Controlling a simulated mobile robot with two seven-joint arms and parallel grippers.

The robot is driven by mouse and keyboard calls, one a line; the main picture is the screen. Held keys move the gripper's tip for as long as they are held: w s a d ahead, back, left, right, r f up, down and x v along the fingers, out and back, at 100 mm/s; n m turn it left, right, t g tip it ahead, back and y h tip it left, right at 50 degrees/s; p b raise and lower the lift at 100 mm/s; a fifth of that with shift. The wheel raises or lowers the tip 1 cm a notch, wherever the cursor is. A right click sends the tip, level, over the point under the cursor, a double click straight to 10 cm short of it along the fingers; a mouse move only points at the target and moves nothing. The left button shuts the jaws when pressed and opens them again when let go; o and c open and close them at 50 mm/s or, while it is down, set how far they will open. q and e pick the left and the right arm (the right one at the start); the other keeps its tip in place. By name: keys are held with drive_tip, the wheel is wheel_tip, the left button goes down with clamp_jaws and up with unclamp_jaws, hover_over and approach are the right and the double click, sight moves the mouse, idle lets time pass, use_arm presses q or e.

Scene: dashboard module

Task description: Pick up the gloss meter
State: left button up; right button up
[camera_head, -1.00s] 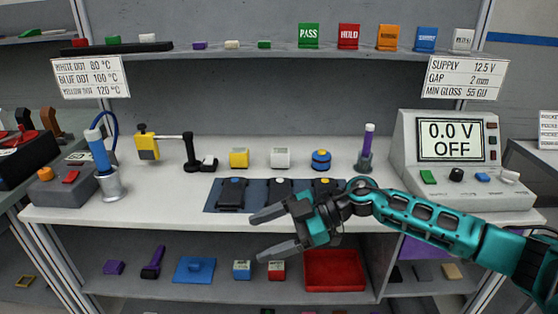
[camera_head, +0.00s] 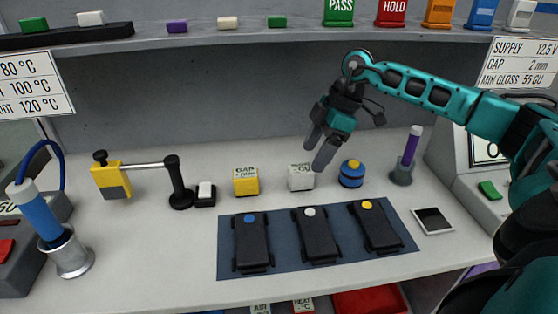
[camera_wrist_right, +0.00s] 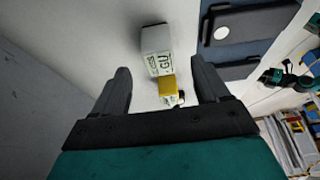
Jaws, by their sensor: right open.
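The gloss meter is a small white box (camera_head: 300,179) with "GU" lettering on its front. It stands upright on the bench between a yellow box and a blue round piece with a yellow top. In the right wrist view the gloss meter (camera_wrist_right: 155,42) lies just beyond the fingertips, roughly between their lines. Contact cannot be told. My left gripper is not in view.
The yellow gap box (camera_head: 246,182) stands left of the gloss meter, the blue round piece (camera_head: 351,174) right. A dark mat (camera_head: 285,258) with three black devices lies in front. A shelf (camera_head: 200,42) overhangs behind.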

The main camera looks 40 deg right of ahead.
sight(301, 167)
drive_tip(key=shift+w, duration=0.4)
drive_tip(key=shift+w+a+f, duration=0.15)
drive_tip(key=shift+f, duration=0.15)
drive_tip(key=shift+x, duration=1.05)
drive_tip(key=x, duration=0.4)
drive_tip(key=shift+a+f, duration=0.2)
drive_tip(key=shift+a, duration=0.3)
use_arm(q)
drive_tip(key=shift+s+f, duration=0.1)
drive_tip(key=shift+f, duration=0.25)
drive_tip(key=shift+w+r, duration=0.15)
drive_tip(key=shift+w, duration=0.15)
use_arm(e)
drive_tip(key=c, duration=1.1)
drive_tip(key=shift+r, duration=0.15)
drive_tip(key=shift+c, duration=0.2)
